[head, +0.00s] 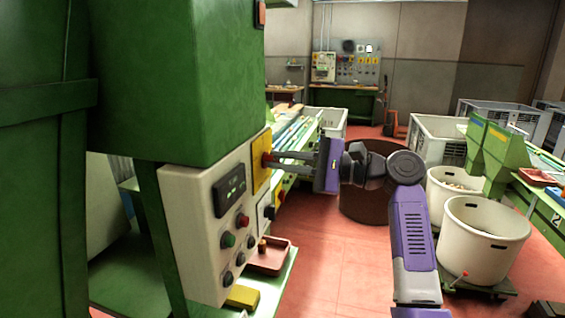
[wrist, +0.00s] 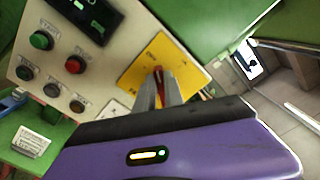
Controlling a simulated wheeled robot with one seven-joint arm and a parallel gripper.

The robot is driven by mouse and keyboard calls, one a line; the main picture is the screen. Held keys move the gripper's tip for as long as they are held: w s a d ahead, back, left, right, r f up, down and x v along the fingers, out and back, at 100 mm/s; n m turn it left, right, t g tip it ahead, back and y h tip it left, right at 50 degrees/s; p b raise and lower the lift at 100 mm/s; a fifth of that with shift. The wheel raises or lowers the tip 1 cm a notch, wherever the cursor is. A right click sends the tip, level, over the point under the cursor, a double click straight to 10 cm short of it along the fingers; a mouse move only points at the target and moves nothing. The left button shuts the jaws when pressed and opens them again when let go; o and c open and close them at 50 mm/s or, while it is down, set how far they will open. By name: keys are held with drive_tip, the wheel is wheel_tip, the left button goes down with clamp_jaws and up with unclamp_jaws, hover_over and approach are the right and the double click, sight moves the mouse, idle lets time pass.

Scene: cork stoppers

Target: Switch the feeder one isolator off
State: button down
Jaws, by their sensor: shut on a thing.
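The isolator has a yellow plate (head: 261,166) on the side face of the cream control panel (head: 190,215), below the green machine housing. In the wrist view the plate (wrist: 143,68) carries a red handle (wrist: 159,78). My gripper (head: 270,158) reaches the plate from the right. In the wrist view its fingers (wrist: 158,90) are shut on the red handle, one on each side. The fingers hide the lower part of the handle. Any position marks on the plate are too small to read.
The panel also has a dark display (head: 229,189), a green button (head: 227,240), a red button (head: 243,221) and several dark knobs. A pinkish tray (head: 268,256) and a yellow block (head: 242,297) lie below. White tubs (head: 484,240) stand at right. Red floor (head: 330,265) is clear between.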

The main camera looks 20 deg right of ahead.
drive_tip(key=n+b, duration=0.1)
drive_tip(key=n, duration=0.2)
drive_tip(key=f+n+b, duration=0.1)
drive_tip(key=n+b, duration=0.1)
drive_tip(key=n, duration=0.1)
drive_tip(key=shift+s+f, duration=0.15)
drive_tip(key=shift+n+b, duration=0.3)
drive_tip(key=shift+n, duration=0.1)
drive_tip(key=c, duration=1.4)
unclamp_jaws()
drive_tip(key=shift+c, duration=0.2)
drive_tip(key=b+v, duration=0.1)
drive_tip(key=v, duration=0.6)
drive_tip(key=shift+s+d, duration=0.25)
